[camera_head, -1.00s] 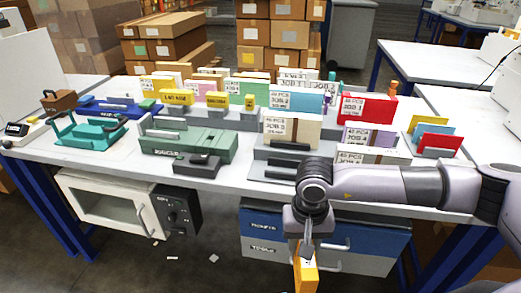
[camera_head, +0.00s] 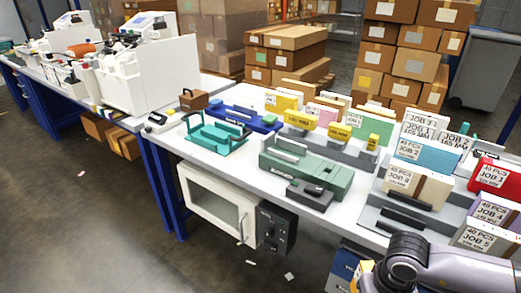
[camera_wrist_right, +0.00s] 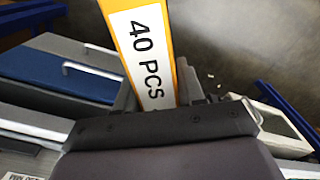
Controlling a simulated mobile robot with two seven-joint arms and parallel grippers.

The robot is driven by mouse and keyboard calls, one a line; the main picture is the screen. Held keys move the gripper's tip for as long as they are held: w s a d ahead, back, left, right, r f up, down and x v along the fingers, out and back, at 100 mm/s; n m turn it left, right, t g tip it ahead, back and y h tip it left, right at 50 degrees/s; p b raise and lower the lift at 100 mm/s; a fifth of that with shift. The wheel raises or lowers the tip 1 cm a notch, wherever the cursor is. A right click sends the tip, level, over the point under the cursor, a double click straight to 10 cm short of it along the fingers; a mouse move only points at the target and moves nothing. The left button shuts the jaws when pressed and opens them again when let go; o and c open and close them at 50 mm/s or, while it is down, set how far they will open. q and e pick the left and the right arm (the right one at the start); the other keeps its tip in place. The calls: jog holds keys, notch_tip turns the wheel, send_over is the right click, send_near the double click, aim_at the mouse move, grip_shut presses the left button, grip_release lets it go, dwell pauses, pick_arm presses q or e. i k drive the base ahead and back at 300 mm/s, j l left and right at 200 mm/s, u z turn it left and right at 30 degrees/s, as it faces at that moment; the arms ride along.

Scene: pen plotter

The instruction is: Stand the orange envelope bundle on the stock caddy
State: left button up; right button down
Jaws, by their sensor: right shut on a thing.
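The orange envelope bundle (camera_wrist_right: 147,45) with a white "40 PCS" label is in my right gripper (camera_wrist_right: 157,88), which is shut on it in the right wrist view. In the head view only a sliver of orange (camera_head: 364,268) shows at the bottom edge, beside my right wrist and off the table front; the gripper's fingers are out of frame. A teal open carrier with a handle (camera_head: 215,140) stands on the left part of the table; no label tells whether it is the stock caddy. My left gripper is not in view.
A green machine (camera_head: 300,167) and a dark grey block (camera_head: 309,196) stand right of the teal carrier. Labelled job bundles, such as JOB 3 (camera_head: 408,182) and a red one (camera_head: 492,173), fill the right side. A white oven-like cabinet (camera_head: 213,205) is below.

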aim_at(209, 142)
jog(key=i+j, duration=0.2)
jog(key=j, duration=0.15)
jog(key=i+j, duration=0.15)
jog(key=j, duration=0.25)
jog(key=i+j, duration=0.2)
jog(key=j, duration=0.15)
jog(key=i+j, duration=0.2)
jog(key=j, duration=0.2)
jog(key=i+j, duration=0.15)
jog(key=j, duration=0.2)
jog(key=i+j, duration=0.2)
jog(key=j, duration=0.15)
jog(key=i+j, duration=0.2)
jog(key=j, duration=0.2)
